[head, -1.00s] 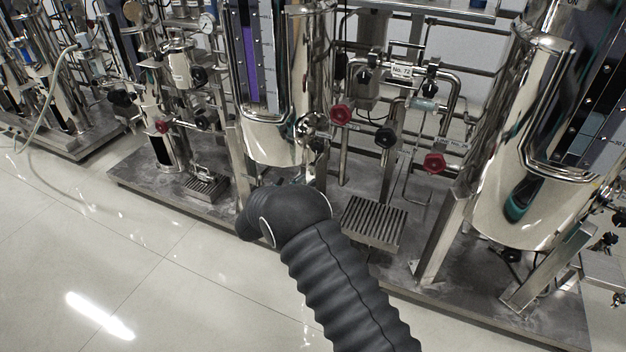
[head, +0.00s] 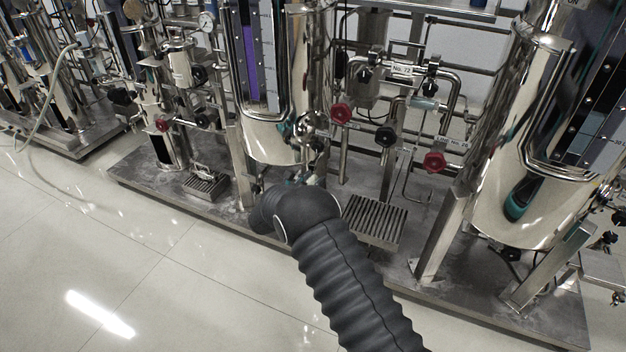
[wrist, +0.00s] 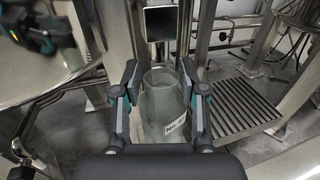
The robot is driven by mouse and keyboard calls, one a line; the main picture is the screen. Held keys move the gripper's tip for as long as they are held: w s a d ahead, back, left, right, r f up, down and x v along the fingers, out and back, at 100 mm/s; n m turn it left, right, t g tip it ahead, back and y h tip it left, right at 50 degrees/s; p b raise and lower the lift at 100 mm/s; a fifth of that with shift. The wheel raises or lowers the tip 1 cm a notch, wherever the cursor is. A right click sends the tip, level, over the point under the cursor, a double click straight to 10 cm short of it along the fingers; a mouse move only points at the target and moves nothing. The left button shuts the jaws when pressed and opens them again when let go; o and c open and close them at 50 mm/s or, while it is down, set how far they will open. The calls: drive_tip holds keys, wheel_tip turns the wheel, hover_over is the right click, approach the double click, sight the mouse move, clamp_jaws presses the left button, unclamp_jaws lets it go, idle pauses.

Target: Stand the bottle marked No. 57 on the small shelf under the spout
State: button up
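In the wrist view a clear, greyish bottle (wrist: 163,103) stands upright between the two fingers of my gripper (wrist: 160,100). Its label starts with "No."; the number is not readable. The fingers are close on both sides and appear shut on it. The small slatted shelf (wrist: 240,106) lies to the right of the bottle, apart from it. In the head view this shelf (head: 374,222) is right of my arm, below a thin bent pipe (head: 407,188) that may be the spout. My arm hides the gripper and the bottle there.
Red and black valve knobs (head: 434,162) hang above and behind the shelf. A large steel tank (head: 520,150) stands to the right. A second slatted shelf (head: 205,185) lies at the left. The floor in front is clear.

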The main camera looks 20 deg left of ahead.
drive_tip(key=shift+o, duration=0.2)
drive_tip(key=shift+r, duration=0.2)
drive_tip(key=v, duration=1.2)
drive_tip(key=shift+b, duration=0.3)
